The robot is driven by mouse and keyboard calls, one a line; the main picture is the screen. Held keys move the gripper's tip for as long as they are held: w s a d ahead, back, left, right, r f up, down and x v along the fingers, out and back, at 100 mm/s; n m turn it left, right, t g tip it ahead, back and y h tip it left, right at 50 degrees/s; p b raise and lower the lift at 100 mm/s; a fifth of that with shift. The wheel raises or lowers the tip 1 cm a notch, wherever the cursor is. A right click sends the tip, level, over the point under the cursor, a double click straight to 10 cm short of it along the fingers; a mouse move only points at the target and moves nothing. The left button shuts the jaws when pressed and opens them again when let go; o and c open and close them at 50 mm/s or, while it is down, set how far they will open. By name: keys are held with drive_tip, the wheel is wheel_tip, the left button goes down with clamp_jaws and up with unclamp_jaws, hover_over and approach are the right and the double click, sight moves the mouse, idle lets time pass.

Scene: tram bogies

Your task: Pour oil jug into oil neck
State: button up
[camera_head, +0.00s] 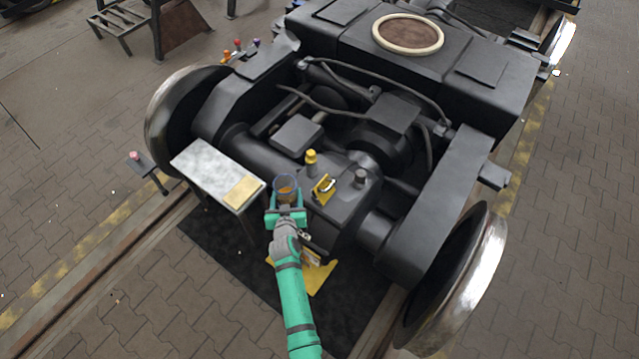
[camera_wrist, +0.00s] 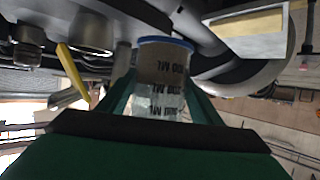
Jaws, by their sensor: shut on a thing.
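A clear jug (camera_head: 286,187) with a blue rim and amber oil inside is held by my gripper (camera_head: 287,210). Its open top faces up in the head view. The jug also fills the middle of the wrist view (camera_wrist: 162,75), with dark volume marks on its side. My gripper is shut on the jug, left of the bogie's gear housing (camera_head: 340,205). On the housing stand a yellow-topped upright fitting (camera_head: 311,160) and a short grey stub (camera_head: 360,177); I cannot tell for sure which is the oil neck. The jug is apart from both.
A grey side table (camera_head: 205,165) with a tan pad (camera_head: 243,191) stands close left of the jug. A yellow-handled piece (camera_head: 324,188) lies on the housing. Yellow material (camera_head: 318,277) lies on the dark floor mat below. Wheels (camera_head: 460,275) flank the bogie.

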sight(290, 183)
drive_tip(key=shift+w+a+f, duration=0.2)
drive_tip(key=shift+w+a, duration=0.1)
drive_tip(key=shift+w, duration=0.3)
drive_tip(key=shift+d+f, duration=0.1)
drive_tip(key=shift+d, duration=0.1)
drive_tip(key=shift+f+m+y, duration=0.3)
drive_tip(key=shift+m+y, duration=0.2)
drive_tip(key=shift+w+d+m+y, duration=0.1)
drive_tip(key=shift+d+m+y, duration=0.15)
drive_tip(key=shift+m+y, duration=0.05)
drive_tip(key=shift+d+r+m+y, duration=0.15)
drive_tip(key=shift+r+m+y, duration=0.15)
drive_tip(key=shift+m, duration=0.1)
drive_tip(key=shift+d+r+m+g+y, duration=0.3)
drive_tip(key=shift+d+r+m+y, duration=0.1)
drive_tip(key=shift+r+m, duration=0.25)
drive_tip(key=r, duration=0.2)
drive_tip(key=r+m, duration=0.1)
drive_tip(key=shift+w+d+r+y, duration=0.15)
drive_tip(key=shift+d+r+y, duration=0.05)
drive_tip(key=shift+d+y, duration=0.2)
drive_tip(key=shift+f+m+y, duration=0.2)
drive_tip(key=shift+m+y, duration=0.2)
drive_tip(key=shift+m, duration=0.15)
